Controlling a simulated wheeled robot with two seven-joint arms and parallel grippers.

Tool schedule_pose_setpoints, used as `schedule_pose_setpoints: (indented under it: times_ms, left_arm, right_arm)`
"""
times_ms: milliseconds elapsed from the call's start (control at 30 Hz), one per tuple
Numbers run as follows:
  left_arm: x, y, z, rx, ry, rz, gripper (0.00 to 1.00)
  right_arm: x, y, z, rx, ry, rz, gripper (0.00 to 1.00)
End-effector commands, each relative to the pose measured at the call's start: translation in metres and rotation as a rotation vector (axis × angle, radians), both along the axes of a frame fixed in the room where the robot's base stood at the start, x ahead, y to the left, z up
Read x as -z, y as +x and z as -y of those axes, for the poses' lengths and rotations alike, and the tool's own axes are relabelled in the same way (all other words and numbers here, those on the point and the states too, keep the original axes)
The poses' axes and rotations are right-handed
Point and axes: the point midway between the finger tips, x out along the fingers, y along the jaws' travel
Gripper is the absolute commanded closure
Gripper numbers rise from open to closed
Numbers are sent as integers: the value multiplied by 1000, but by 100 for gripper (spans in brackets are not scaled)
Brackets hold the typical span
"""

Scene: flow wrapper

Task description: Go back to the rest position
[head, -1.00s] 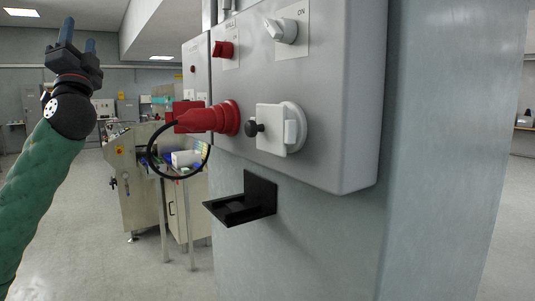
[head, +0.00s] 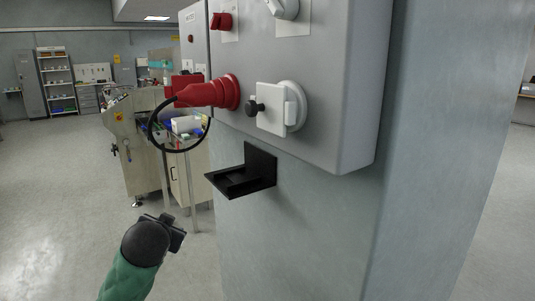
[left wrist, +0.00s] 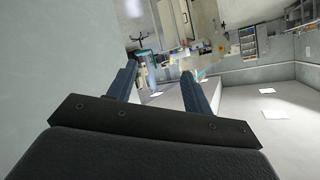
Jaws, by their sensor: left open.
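My left arm, in a green sleeve, comes in at the bottom left of the head view. Its gripper (head: 176,232) is low, to the left of the grey pillar and below the black bracket, mostly hidden behind its own dark wrist. In the left wrist view the two blue fingers of the left gripper (left wrist: 160,82) stand apart with nothing between them. My right gripper is in neither view.
A grey control box (head: 340,90) on the pillar (head: 310,235) carries a red plug (head: 205,94) with a black cable loop, and a white socket cover (head: 272,108). A black bracket (head: 240,180) juts out below. A machine (head: 140,150) stands behind. The floor at left (head: 50,190) is clear.

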Motion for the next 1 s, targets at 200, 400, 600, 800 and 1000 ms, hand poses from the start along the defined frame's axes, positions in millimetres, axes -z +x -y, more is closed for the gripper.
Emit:
schedule_pose_setpoints:
  times_ms: [200, 400, 600, 800, 1000]
  left_arm:
    - [75, -46, 35, 61, -96, -155, 49]
    - [133, -93, 60, 91, -175, -275, 49]
    - [184, -143, 79, 91, -242, -391, 49]
    - [232, -199, 94, 77, -301, -515, 49]
    - [277, -260, 108, 54, -354, -647, 49]
  right_arm:
    - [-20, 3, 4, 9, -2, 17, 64]
    - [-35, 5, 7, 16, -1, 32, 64]
    - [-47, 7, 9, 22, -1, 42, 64]
    - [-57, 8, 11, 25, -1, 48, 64]
    - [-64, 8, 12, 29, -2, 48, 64]
